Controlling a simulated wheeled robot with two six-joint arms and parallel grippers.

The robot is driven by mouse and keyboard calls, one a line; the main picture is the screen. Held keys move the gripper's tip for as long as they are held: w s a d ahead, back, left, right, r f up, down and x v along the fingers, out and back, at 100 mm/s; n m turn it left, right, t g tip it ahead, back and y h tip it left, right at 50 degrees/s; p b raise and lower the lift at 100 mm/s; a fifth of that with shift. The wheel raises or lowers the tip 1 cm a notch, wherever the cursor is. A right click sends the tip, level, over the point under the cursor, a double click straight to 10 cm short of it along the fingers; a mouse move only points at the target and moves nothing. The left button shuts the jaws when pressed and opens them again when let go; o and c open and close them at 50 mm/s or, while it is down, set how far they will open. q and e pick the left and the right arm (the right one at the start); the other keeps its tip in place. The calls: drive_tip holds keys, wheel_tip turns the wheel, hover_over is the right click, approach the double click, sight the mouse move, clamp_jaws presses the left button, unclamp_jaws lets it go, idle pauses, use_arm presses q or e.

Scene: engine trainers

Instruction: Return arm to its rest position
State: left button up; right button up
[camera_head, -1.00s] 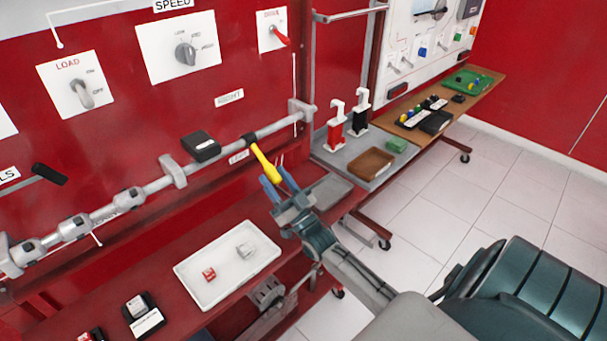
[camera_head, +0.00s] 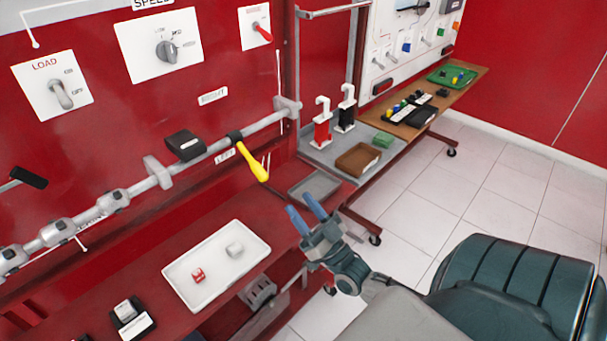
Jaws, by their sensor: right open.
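My right gripper (camera_head: 306,216) is at the lower middle of the head view, its two blue fingertips spread apart with nothing between them. It is over the right end of the red bench, apart from the yellow-handled lever (camera_head: 253,161). The lever hangs from the grey horizontal shaft (camera_head: 207,150) on the red panel, tilted down to the right. The right arm's forearm is mostly hidden behind the gripper and my own body. My left gripper does not show.
A white tray (camera_head: 222,284) with a red and a white part lies on the red bench (camera_head: 150,260). A grey tray (camera_head: 316,187) is just beyond the gripper. A grey side table holds red (camera_head: 322,130) and black (camera_head: 346,112) dispensers and a brown tray (camera_head: 358,158). White floor (camera_head: 480,185) is open at right.

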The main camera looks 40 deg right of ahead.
idle(0.4)
drive_tip(key=s+a+f+n+g, duration=0.1)
drive_tip(key=a+f+n+g, duration=0.2)
drive_tip(key=a+f+g, duration=0.7)
drive_tip(key=s+f+m+g+h, duration=0.1)
drive_tip(key=s+f+g+h, duration=0.3)
drive_tip(key=s+g, duration=1)
wheel_tip(320, 180, down, 29)
drive_tip(key=s+d+t+y, duration=0.1)
drive_tip(key=s+d, duration=0.1)
drive_tip(key=s, duration=0.1)
drive_tip(key=s+f, duration=0.6)
drive_tip(key=f, duration=0.3)
drive_tip(key=s+d+f, duration=0.1)
drive_tip(key=s+f, duration=0.6)
drive_tip(key=f, duration=0.3)
drive_tip(key=shift+s+d+m+g, duration=0.3)
drive_tip(key=shift+g, duration=0.1)
